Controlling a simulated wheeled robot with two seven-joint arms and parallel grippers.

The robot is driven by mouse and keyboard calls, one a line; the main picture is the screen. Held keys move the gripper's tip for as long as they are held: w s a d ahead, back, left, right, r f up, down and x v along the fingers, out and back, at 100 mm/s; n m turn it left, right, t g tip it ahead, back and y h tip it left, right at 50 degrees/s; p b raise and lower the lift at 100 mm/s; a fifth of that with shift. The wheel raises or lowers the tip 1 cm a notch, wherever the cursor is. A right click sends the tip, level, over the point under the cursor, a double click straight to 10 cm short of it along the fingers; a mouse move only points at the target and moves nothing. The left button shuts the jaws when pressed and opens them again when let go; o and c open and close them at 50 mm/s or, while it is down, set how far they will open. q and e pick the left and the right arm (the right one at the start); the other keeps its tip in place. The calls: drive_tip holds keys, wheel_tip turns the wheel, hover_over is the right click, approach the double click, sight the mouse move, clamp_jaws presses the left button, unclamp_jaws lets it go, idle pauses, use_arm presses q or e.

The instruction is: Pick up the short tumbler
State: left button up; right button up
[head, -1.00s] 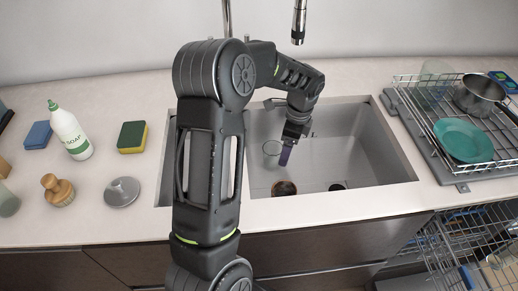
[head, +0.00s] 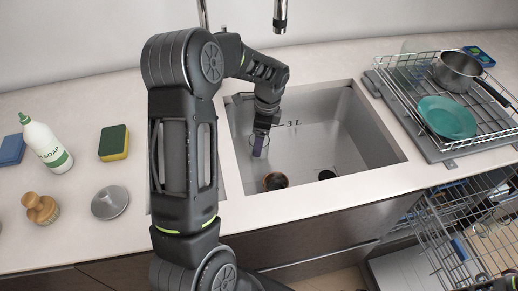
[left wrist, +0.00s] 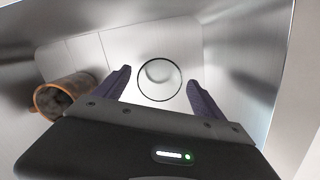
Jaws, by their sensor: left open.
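The short tumbler is a clear glass in the sink (head: 340,128). In the left wrist view the tumbler (left wrist: 160,80) shows as a dark round rim seen from above, between the two purple fingers. My left gripper (head: 259,143) is open and points down into the sink over the tumbler. Its fingers lie on either side of the rim with gaps visible. In the head view the fingers and wrist largely hide the tumbler. How far the fingertips are above the rim is unclear. My right gripper is not seen.
A brown cup (head: 276,181) lies in the sink, also at left in the left wrist view (left wrist: 65,96). The drain (head: 326,175) is beside it. A dish rack with a teal plate (head: 447,117) and a pot (head: 457,69) stands right. Soap (head: 46,146) and a sponge (head: 114,142) are left.

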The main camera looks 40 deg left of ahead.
use_arm(q)
drive_tip(key=shift+s+a+f+p, duration=0.15)
drive_tip(key=shift+f+p, duration=0.1)
drive_tip(key=shift+f, duration=1.05)
drive_tip(key=shift+a+f+p, duration=0.1)
drive_tip(key=shift+f+p, duration=0.1)
drive_tip(key=shift+f, duration=1.1)
clamp_jaws()
wheel_tip(320, 180, up, 10)
drive_tip(key=shift+b, duration=0.4)
